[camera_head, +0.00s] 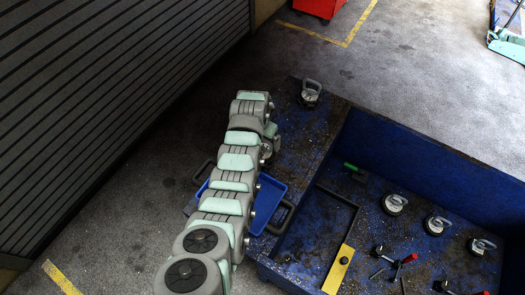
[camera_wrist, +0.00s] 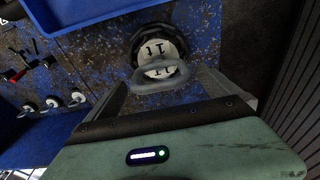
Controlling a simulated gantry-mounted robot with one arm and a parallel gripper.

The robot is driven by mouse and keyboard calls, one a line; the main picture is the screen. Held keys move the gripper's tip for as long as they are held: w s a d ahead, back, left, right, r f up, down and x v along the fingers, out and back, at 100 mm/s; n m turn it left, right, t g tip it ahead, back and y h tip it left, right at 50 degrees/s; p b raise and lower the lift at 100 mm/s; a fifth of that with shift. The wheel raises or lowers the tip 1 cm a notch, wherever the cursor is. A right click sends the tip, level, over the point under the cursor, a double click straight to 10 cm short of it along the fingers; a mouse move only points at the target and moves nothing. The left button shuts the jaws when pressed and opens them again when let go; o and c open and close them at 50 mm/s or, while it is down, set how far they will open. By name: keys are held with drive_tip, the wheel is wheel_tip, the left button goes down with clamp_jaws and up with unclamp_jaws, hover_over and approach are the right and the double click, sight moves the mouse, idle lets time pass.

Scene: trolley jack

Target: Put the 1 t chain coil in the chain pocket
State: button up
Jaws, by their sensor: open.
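In the wrist view the chain coil (camera_wrist: 165,42) is a dark round piece with a white label reading "1t" and a grey loop handle (camera_wrist: 160,78). It sits on a scuffed blue surface. My gripper (camera_wrist: 165,88) is open, with a finger on each side of the grey loop; I cannot tell whether they touch it. In the head view my arm covers most of the gripper area, and I cannot make out this coil clearly. No compartment is legibly marked as the chain pocket. A narrow compartment (camera_head: 312,225) with a yellow strip (camera_head: 338,268) lies in the blue bench.
A similar dark piece with a grey loop (camera_head: 310,92) stands on the bench's far corner. A bright blue tray (camera_head: 268,190) lies beside my arm. Several white-topped loop pieces (camera_head: 395,204) and red-handled tools (camera_head: 405,261) lie in the walled blue bed at right.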

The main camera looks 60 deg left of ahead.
sight(270, 156)
drive_tip(key=shift+w+a+f, duration=0.1)
drive_tip(key=shift+a+f, duration=0.05)
drive_tip(key=shift+f, duration=1.05)
drive_tip(key=c, duration=2)
